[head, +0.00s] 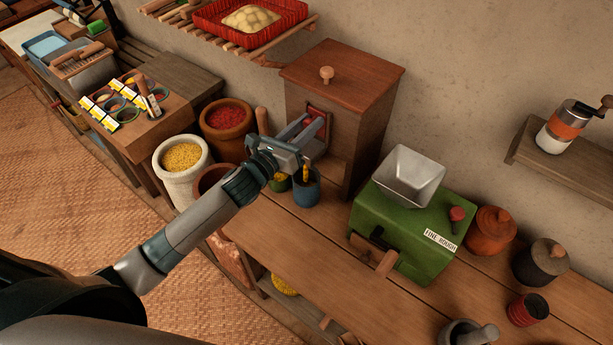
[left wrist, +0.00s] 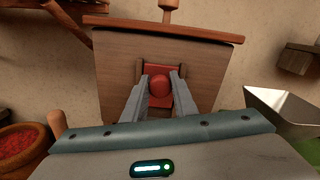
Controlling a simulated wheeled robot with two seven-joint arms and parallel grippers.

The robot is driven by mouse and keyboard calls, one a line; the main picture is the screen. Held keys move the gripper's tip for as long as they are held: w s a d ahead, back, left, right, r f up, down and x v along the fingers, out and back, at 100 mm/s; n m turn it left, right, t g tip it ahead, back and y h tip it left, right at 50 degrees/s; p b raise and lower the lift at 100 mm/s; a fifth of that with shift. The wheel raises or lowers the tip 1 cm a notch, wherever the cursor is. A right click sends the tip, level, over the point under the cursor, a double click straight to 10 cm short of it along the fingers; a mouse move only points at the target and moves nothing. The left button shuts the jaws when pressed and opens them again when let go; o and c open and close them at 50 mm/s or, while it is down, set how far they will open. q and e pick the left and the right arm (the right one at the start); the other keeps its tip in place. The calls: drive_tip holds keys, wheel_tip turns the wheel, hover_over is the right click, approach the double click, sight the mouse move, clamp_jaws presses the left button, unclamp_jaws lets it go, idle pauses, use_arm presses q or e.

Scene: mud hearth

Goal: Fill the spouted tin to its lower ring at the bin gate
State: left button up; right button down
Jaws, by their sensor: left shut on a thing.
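The wooden bin (head: 345,120) with a red gate (head: 314,113) in its front stands on the bench against the wall. My left gripper (head: 310,127) is at the gate. In the left wrist view its fingers (left wrist: 158,92) are shut on the round red gate knob (left wrist: 160,86). A blue tin (head: 306,190) stands upright on the bench below the gripper. A short yellow streak (head: 306,172) shows at the tin's mouth. Its spout, ring and inside level are too small or hidden to tell. My right gripper is not in view.
A green grinder (head: 405,230) with a metal hopper (head: 409,178) stands right of the bin. Lidded pots (head: 490,231) stand farther right. The bench front (head: 300,245) is clear.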

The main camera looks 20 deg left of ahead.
use_arm(q)
drive_tip(key=shift+s+f+b, duration=0.1)
drive_tip(key=shift+f+b, duration=0.85)
drive_tip(key=shift+f, duration=0.8)
drive_tip(key=o, duration=0.9)
drive_tip(key=shift+o, duration=0.2)
drive_tip(key=shift+r, duration=0.1)
drive_tip(key=shift+s+a+b, duration=0.25)
drive_tip(key=shift+s+b, duration=0.05)
drive_tip(key=shift+s, duration=0.25)
drive_tip(key=b+v, duration=0.6)
drive_tip(key=v, duration=1)
